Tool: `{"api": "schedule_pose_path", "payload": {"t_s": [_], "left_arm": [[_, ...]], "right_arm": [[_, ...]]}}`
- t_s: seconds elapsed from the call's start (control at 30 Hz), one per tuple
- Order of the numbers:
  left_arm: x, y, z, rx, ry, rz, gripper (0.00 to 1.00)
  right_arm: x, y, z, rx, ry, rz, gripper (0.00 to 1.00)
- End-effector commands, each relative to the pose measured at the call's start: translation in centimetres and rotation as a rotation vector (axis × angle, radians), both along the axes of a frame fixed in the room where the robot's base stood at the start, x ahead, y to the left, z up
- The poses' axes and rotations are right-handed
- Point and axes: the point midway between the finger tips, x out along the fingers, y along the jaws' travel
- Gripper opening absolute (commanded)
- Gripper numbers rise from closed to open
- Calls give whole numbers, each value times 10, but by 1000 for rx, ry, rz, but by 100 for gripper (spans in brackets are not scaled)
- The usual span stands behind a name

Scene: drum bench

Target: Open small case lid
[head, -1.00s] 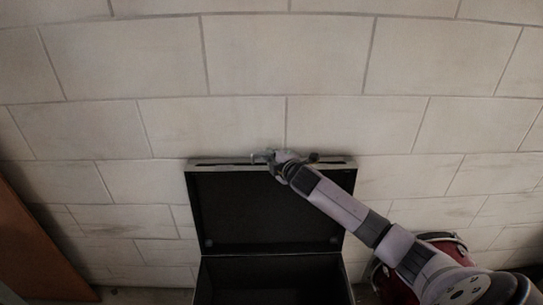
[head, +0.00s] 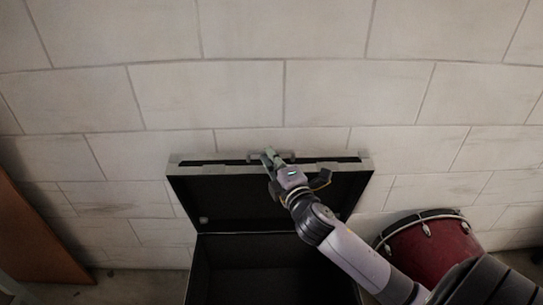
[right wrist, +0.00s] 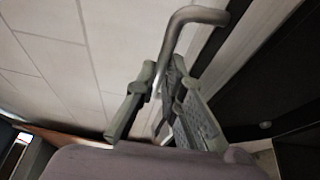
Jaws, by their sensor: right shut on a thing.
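The small case (head: 265,268) stands at the bottom centre of the head view, with its dark inside showing. Its lid (head: 235,203) is raised on the hinge at the back, with the top edge near the wall. A metal handle (head: 285,155) sits on the lid's top edge; it also shows in the right wrist view (right wrist: 176,28). My right gripper (head: 268,156) is at this handle, shut on it, with the bar passing between its fingers (right wrist: 160,76). My left gripper is not in view.
A pale block wall (head: 240,95) rises behind the case. A red drum (head: 433,248) stands to the right, close to my right arm. A brown panel (head: 35,240) leans at the left. Some floor (head: 130,285) is clear between panel and case.

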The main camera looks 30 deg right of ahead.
Motion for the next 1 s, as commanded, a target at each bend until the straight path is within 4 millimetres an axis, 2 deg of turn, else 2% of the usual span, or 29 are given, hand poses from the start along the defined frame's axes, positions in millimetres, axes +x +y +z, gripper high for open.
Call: {"api": "schedule_pose_path", "payload": {"t_s": [0.13,0.17,0.47,0.8,1.0], "left_arm": [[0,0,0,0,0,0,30],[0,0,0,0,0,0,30],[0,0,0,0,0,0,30],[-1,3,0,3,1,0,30],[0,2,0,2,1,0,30]], "right_arm": [[0,0,-2,2,6,1,0],[0,0,-2,2,6,1,10],[1,0,-1,1,3,-1,30],[-2,0,0,0,2,-1,30],[-25,4,-2,2,4,-1,30]]}}
